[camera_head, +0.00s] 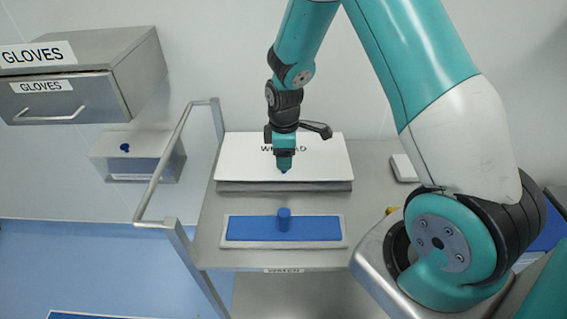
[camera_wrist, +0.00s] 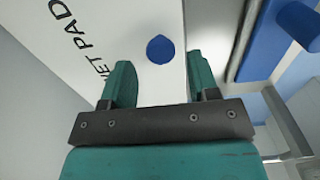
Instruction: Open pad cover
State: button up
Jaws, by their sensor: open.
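The pad cover (camera_head: 325,160) is a white lid lettered "WET PAD", lying shut on a grey box (camera_head: 320,187) on the steel cart. In the wrist view the cover (camera_wrist: 95,35) fills the left and middle, with a small round blue knob (camera_wrist: 160,49) on it. My gripper (camera_head: 284,168) points down above the front part of the cover and hides some lettering. In the wrist view my gripper (camera_wrist: 161,80) is open, with the knob just beyond and between its two teal fingers. Nothing is held. I cannot tell the exact height above the knob.
A blue pad with an upright blue handle (camera_head: 284,220) lies in front of the box on the cart (camera_head: 210,255). The cart's rail (camera_head: 160,180) stands at left. A gloves drawer (camera_head: 45,103) and a clear box (camera_head: 140,165) hang left. A small white item (camera_head: 404,168) lies right.

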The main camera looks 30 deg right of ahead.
jog(key=shift+f, duration=1.9)
grip_shut()
jog(key=shift+r, duration=0.15)
